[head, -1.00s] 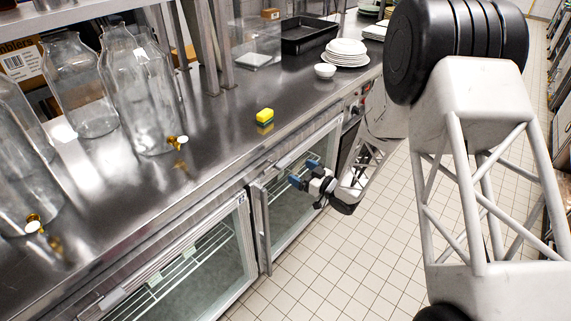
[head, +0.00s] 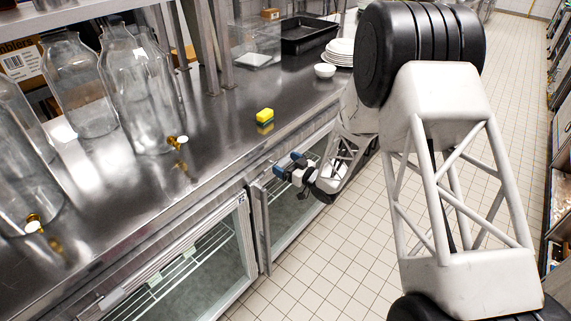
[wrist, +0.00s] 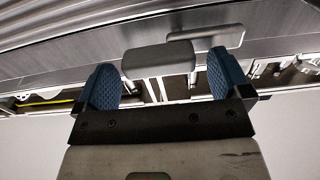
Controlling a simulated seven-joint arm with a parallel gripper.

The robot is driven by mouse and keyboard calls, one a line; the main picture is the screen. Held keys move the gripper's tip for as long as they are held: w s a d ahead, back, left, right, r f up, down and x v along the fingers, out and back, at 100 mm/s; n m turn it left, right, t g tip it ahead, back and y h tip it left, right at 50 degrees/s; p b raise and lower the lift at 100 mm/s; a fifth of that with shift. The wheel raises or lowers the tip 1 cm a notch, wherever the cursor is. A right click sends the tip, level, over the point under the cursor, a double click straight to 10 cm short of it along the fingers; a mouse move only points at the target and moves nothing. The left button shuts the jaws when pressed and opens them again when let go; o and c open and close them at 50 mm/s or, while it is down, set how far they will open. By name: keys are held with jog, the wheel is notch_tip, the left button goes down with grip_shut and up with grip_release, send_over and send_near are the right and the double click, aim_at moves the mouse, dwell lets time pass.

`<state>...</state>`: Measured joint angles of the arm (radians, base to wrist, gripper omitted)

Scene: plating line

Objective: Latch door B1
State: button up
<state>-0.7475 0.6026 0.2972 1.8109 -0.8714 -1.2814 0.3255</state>
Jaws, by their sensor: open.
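Two glass-fronted doors sit under the steel counter in the head view: a left door (head: 246,236) and a right door (head: 262,228). I cannot read a B1 label on either. The right door's left edge seems to stand slightly out from the front. My gripper (head: 288,165) is at the top of the right door, close below the counter edge. In the wrist view my gripper (wrist: 162,82) has its blue fingers apart. A grey latch-like block (wrist: 158,60) shows between and just beyond the fingertips; contact is unclear. A second grey plate (wrist: 205,37) lies behind it.
The tiled floor (head: 310,270) in front of the doors is clear.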

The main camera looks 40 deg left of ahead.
jog(key=shift+a, duration=0.4)
jog(key=c, duration=0.9)
